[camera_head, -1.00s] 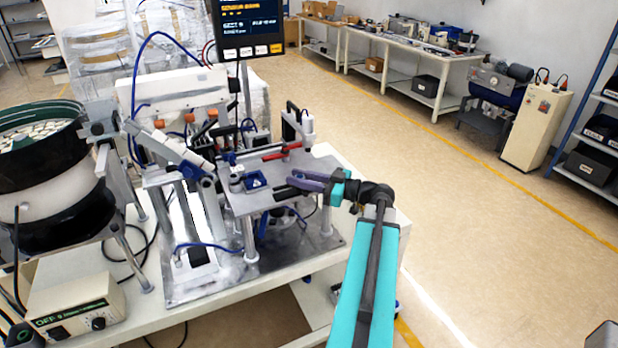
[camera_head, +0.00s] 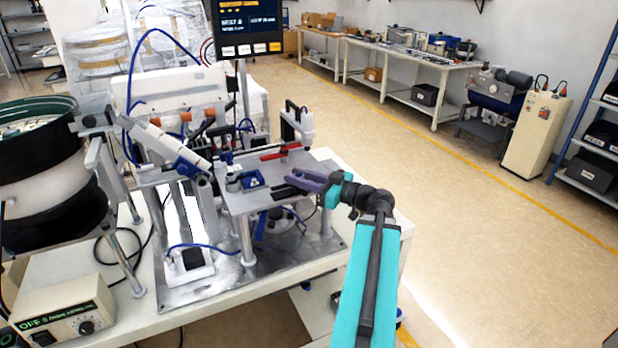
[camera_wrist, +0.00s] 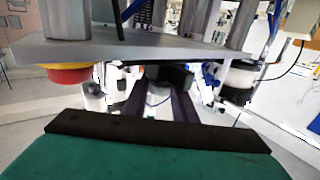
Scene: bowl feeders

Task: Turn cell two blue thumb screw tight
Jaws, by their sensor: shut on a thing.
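My gripper (camera_head: 308,182) has purple fingers and is at the right edge of the metal fixture plate (camera_head: 240,203) in the head view. In the wrist view, its two dark fingers (camera_wrist: 158,100) point forward with a narrow gap between them. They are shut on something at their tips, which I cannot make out. A dark part (camera_wrist: 172,76) shows at the tips, below the plate's edge. A blue block (camera_head: 251,180) lies on the plate, left of the gripper and apart from it. No blue thumb screw can be told for sure; it may be hidden by the fingers.
A red and yellow knob (camera_wrist: 70,74) hangs at left in the wrist view. A red bar (camera_head: 280,152) and a white upright unit (camera_head: 306,126) stand behind the gripper. The bowl feeder (camera_head: 40,180) and control box (camera_head: 65,305) are at left.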

